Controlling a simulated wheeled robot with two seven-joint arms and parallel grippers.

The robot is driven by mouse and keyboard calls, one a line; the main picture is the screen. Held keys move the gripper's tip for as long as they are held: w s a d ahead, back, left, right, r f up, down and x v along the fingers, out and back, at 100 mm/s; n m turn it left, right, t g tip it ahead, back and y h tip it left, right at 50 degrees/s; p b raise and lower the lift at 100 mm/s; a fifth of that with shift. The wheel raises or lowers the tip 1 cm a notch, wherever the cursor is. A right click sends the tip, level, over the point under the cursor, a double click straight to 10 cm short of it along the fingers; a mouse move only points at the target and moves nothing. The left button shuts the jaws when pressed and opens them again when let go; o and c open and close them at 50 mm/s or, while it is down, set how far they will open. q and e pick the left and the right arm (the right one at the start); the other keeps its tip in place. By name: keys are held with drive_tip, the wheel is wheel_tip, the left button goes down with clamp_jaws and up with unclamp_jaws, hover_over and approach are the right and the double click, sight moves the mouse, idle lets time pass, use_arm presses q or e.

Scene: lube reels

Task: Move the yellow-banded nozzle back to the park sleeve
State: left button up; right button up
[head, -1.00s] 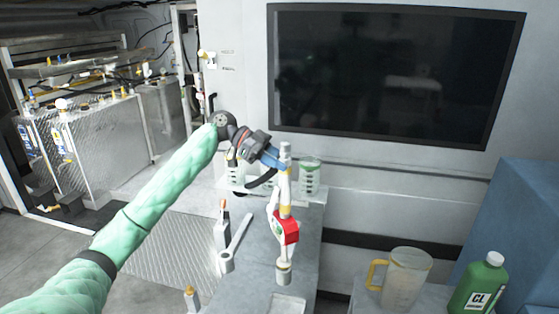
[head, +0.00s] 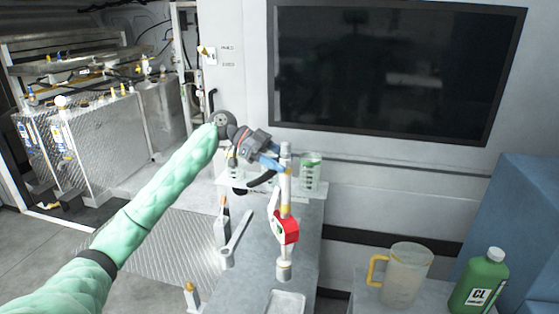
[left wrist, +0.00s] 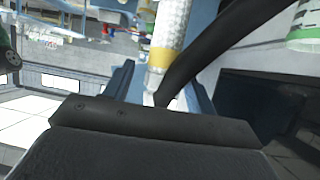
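The yellow-banded nozzle is a pale tube with a yellow band; it shows between my blue fingers in the left wrist view (left wrist: 160,58). In the head view my left gripper (head: 277,162) is at the upper part of an upright pale tube (head: 286,190) with a yellow ring and a red part (head: 287,229) lower down. A dark curved piece crosses beside the fingers. Whether the fingers press on the tube is unclear. The tube's lower end stands at a short pale cylinder (head: 284,271); I cannot tell whether that is the park sleeve. My right gripper is out of view.
Green-marked containers (head: 311,172) stand behind. A jug (head: 407,275) and a green bottle (head: 481,282) stand at right. A dark screen (head: 395,75) hangs on the wall.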

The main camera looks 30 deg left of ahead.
use_arm(q)
drive_tip(key=shift+a, duration=0.15)
drive_tip(key=b+v, duration=0.2)
drive_tip(key=v, duration=0.5)
drive_tip(key=shift+a+r+b, duration=0.15)
drive_tip(key=shift+a+b, duration=0.1)
drive_tip(key=shift+b, duration=0.15)
idle(0.6)
